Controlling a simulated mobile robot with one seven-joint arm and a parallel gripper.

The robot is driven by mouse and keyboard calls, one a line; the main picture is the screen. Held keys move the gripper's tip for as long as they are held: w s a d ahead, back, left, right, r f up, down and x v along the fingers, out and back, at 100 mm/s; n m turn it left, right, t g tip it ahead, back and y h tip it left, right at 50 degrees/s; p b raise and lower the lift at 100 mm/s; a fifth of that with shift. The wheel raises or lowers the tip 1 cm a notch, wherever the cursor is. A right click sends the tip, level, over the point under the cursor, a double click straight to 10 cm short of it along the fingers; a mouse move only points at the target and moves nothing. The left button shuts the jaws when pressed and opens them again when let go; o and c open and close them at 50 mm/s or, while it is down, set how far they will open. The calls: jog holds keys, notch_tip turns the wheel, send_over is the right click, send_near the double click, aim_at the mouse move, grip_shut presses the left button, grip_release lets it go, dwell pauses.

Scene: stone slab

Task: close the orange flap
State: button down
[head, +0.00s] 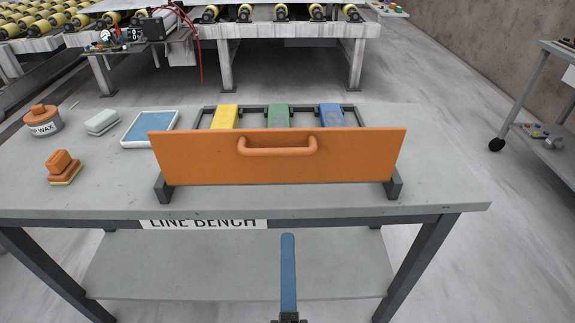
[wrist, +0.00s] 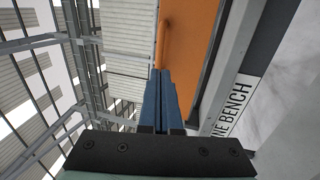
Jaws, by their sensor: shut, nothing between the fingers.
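The orange flap (head: 350,158) is a wide panel standing roughly upright across the front of a dark rack (head: 204,118) on the bench. It has an orange bar handle (head: 277,151) near its top middle. Dark brackets (head: 392,188) sit at its lower corners. My gripper (head: 288,237) has blue fingers, shut and empty. In the head view it shows in front of the bench's front edge, below the flap. In the wrist view my fingers (wrist: 160,72) point toward the handle (wrist: 164,42), with the flap (wrist: 200,45) to their right. I cannot tell whether they touch it.
Behind the flap lie a yellow block (head: 225,117), a green block (head: 279,116) and a blue block (head: 331,115). On the left of the bench (head: 450,190) are a wax tin (head: 43,121), a pale block (head: 102,122), a blue-topped tray (head: 123,144) and an orange-handled block (head: 63,168). The bench's right side is clear.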

aim_at(286, 155)
jog(key=p+x, duration=0.1)
jog(key=x, duration=1.2)
jog(key=shift+w+p, duration=0.25)
jog(key=shift+p, duration=0.05)
jog(key=shift+r, duration=0.15)
